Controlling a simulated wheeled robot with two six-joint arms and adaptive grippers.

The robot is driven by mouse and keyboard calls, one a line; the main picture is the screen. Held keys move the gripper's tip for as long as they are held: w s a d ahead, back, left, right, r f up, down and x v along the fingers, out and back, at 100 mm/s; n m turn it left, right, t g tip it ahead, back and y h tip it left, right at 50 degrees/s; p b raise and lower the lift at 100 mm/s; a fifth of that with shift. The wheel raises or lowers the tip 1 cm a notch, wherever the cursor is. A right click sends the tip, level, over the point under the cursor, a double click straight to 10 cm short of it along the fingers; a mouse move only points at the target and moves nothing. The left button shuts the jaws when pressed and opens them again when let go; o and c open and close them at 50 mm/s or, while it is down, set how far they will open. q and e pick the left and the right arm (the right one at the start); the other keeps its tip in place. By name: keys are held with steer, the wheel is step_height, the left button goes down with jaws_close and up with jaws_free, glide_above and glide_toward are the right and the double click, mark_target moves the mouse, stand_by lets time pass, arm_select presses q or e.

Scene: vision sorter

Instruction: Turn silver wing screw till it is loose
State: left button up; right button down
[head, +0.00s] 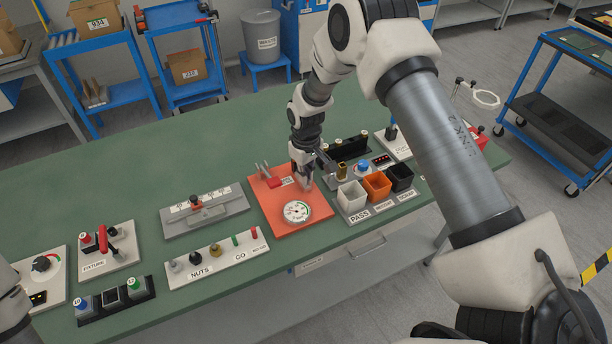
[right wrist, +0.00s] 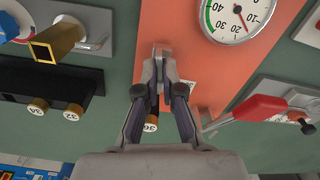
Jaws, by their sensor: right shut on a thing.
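My right gripper (right wrist: 162,60) points down over the orange board (head: 290,222), behind the dial gauge (head: 297,211). Its fingers are closed at the tips on a small grey, silvery piece, which seems to be the silver wing screw; the fingertips mostly cover it. In the right wrist view, a dark part with a gold cap marked 36 (right wrist: 151,123) shows between the fingers; I cannot tell whether they touch it. The gauge (right wrist: 238,15) also shows in that view, apart from the fingers. My left gripper is out of view.
A red-handled clamp (right wrist: 250,108) is close to the fingers. A black rack (right wrist: 50,80) with gold-capped parts and a brass square piece (right wrist: 55,42) lie on the other side. White, orange (head: 376,185) and black bins are to the right.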

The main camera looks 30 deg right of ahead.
steer(key=n, duration=0.3)
steer(key=shift+s+f+n+b, duration=0.3)
steer(key=shift+s+f, duration=0.05)
steer(key=shift+f, duration=0.05)
steer(key=shift+n, duration=1.9)
steer(key=c, duration=1.3)
jaws_free()
steer(key=shift+a+r, duration=0.1)
steer(key=shift+a, duration=0.05)
steer(key=shift+w, duration=0.1)
steer(key=shift+w, duration=0.15)
